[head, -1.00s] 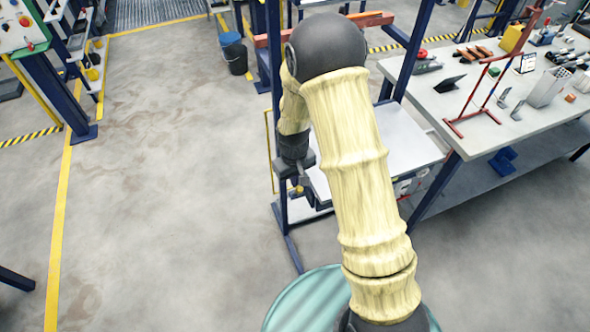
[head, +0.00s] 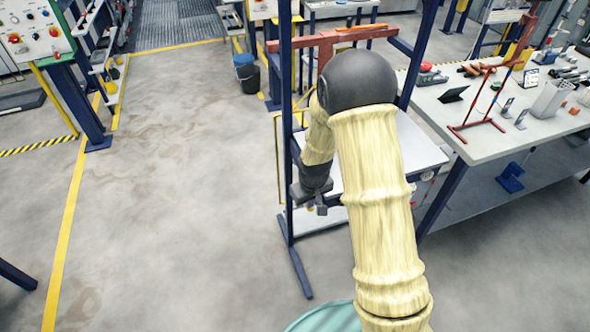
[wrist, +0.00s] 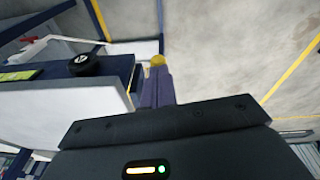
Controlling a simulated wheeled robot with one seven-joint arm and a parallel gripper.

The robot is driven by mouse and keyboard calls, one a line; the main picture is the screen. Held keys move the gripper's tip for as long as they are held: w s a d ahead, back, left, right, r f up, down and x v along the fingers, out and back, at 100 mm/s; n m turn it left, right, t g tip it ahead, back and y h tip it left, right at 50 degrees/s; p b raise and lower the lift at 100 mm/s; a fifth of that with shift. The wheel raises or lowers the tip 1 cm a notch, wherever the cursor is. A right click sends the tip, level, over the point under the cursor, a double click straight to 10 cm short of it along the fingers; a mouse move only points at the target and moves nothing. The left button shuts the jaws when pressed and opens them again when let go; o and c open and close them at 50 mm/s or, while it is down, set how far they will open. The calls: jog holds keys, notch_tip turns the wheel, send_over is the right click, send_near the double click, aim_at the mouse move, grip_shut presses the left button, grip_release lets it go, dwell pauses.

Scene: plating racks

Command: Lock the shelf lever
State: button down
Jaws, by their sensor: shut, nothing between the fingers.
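The shelf (head: 418,143) is a pale panel in a dark blue rack, partly hidden behind my arm. My gripper (head: 321,208) hangs at the panel's left front corner, beside the rack post. In the wrist view my gripper (wrist: 158,72) has its fingers together and empty. A small yellow knob (wrist: 157,59) shows right at the fingertips and looks like the lever's end; I cannot tell whether they touch. The lever's arm and its position are hidden.
A black round part (wrist: 85,65) sits beside the panel in the wrist view. A worktable (head: 480,130) with a red stand (head: 480,95) is at right. A teal drum (head: 325,318) is at the bottom. The floor (head: 170,180) to the left is clear.

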jog(key=shift+s+f+b, duration=0.4)
jog(key=shift+s+f, duration=0.45)
jog(key=shift+f, duration=0.15)
notch_tip(320, 180, up, 6)
jog(key=w+f+p, duration=0.1)
jog(key=w+p, duration=0.1)
jog(key=p, duration=0.2)
jog(key=s+d+r+b, duration=0.1)
jog(key=s+r, duration=0.3)
jog(key=s, duration=0.5)
jog(key=shift+d+r+b, duration=0.15)
jog(key=shift+r+b, duration=0.15)
jog(key=shift+b, duration=0.45)
jog(key=shift+w, duration=0.1)
jog(key=shift+r, duration=0.1)
